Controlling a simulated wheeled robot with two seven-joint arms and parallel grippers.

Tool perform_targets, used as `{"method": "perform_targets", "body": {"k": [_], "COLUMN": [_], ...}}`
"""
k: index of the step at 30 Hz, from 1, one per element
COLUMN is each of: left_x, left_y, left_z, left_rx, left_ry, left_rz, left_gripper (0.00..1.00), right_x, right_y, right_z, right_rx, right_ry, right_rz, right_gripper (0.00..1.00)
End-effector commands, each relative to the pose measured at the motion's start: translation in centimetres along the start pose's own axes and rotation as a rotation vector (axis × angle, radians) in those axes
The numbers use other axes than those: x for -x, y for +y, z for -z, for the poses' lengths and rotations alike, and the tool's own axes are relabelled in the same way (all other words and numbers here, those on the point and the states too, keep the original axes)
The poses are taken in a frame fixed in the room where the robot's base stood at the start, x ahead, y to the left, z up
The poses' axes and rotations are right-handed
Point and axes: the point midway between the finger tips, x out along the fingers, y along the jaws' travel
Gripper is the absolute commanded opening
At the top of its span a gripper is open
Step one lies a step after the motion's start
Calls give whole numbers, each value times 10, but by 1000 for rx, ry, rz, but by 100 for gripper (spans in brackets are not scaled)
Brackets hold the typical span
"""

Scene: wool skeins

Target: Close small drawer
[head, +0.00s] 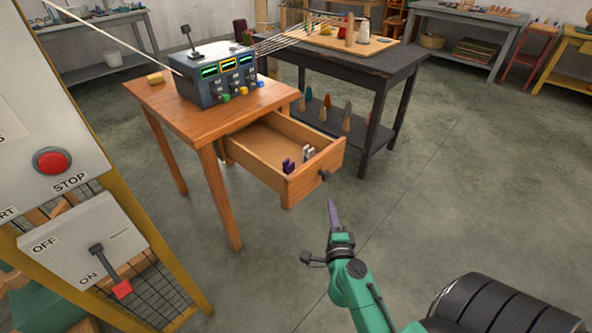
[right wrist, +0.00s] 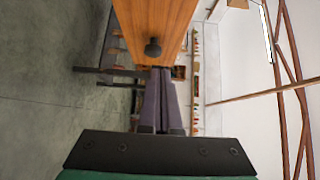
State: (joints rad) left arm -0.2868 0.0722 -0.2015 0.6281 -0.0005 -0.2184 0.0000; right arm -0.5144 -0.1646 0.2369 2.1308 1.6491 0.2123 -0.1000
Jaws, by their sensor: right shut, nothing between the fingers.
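The small wooden drawer (head: 305,188) is pulled well out of the orange-brown table (head: 207,122) in the head view. Its front carries a dark round knob (head: 325,176). In the right wrist view the drawer front (right wrist: 150,15) fills the top middle, with the knob (right wrist: 153,48) just beyond the fingertips. My right gripper (head: 332,203) is shut and empty, in front of the drawer and apart from the knob in the head view. Its purple-grey fingers (right wrist: 160,72) lie together in the right wrist view. My left gripper is not in view.
A control box (head: 212,78) with lit displays stands on the table. A few small dark and pale pieces (head: 289,166) lie in the drawer. A dark table (head: 375,62) stands behind. A panel with a red stop button (head: 53,161) is at left. Floor in front is clear.

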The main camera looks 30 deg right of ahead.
Motion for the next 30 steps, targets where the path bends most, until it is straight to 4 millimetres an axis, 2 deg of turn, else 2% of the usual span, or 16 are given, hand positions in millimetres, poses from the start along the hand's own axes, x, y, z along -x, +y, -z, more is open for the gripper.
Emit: {"method": "perform_targets", "body": {"k": [6, 8, 11, 15, 21, 30], "left_x": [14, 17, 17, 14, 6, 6], "left_y": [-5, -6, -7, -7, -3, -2], "left_z": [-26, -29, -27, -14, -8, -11], "left_rx": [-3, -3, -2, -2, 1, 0], "left_ry": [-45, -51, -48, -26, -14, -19], "left_rz": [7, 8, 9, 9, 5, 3], "left_gripper": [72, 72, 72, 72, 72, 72], "right_x": [-36, -50, -72, -102, -122, -125], "right_y": [-5, -6, -4, -2, 0, -1], "right_z": [-1, -1, -1, -3, -26, -30], "right_rx": [2, 2, 3, 3, 2, 4], "right_ry": [-3, -3, -4, -5, -4, -5], "right_rz": [3, 3, 2, 2, 1, -1], "right_gripper": [0, 0, 0, 0, 0, 0]}}
